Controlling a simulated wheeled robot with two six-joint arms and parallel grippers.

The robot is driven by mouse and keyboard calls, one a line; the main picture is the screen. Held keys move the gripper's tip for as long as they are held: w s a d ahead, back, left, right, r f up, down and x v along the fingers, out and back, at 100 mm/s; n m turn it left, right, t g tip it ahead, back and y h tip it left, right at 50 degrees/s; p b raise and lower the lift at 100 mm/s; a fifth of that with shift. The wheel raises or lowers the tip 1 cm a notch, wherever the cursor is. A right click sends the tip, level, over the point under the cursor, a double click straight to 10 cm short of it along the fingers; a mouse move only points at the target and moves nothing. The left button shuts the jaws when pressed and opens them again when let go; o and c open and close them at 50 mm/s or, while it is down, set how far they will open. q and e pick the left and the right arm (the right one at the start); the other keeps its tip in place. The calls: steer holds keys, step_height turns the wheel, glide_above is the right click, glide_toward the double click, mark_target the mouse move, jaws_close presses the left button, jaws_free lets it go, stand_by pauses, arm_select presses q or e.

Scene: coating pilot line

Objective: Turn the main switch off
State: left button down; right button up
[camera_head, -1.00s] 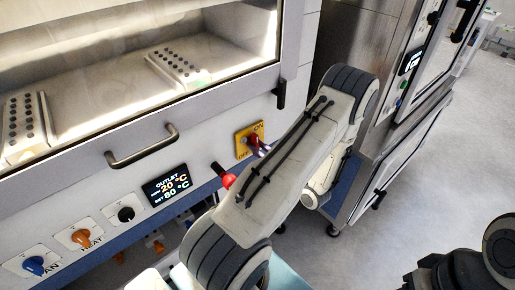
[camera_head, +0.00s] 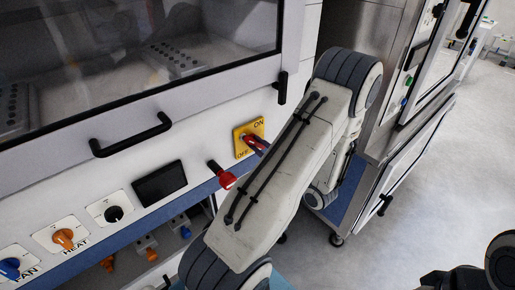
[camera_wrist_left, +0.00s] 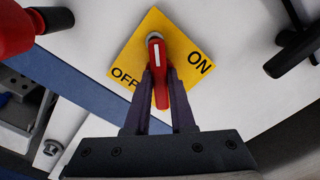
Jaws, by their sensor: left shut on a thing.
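The main switch has a yellow plate (camera_head: 240,146) marked ON and OFF and a red handle (camera_wrist_left: 157,52) with a white line. In the left wrist view the plate (camera_wrist_left: 190,35) is close ahead, with OFF at lower left and ON at right. My left gripper (camera_wrist_left: 160,76) is shut on the red handle, one finger on each side. In the head view this gripper (camera_head: 262,148) is largely hidden by my left arm. The panel display (camera_head: 160,184) is dark.
A red knob on a dark stem (camera_head: 226,179) sticks out left of the switch. A door handle (camera_head: 131,136) and a dark latch (camera_head: 281,87) stand out above. Fan and heat knobs (camera_head: 64,238) are at lower left.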

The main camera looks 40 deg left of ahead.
arm_select(q)
steer(key=shift+f+n+b, duration=0.2)
steer(key=shift+n+b, duration=0.4)
steer(key=shift+b, duration=0.3)
steer(key=n+b, duration=0.3)
steer(key=b, duration=0.1)
steer(key=shift+n+b, duration=0.35)
steer(key=shift+n, duration=0.05)
steer(key=n+b, duration=0.3)
steer(key=b, duration=0.1)
steer(key=shift+b, duration=0.3)
steer(key=c, duration=0.7)
jaws_free()
steer(key=shift+r, duration=0.2)
steer(key=d, duration=0.6)
steer(key=shift+s+b, duration=0.25)
steer(key=shift+b, duration=0.1)
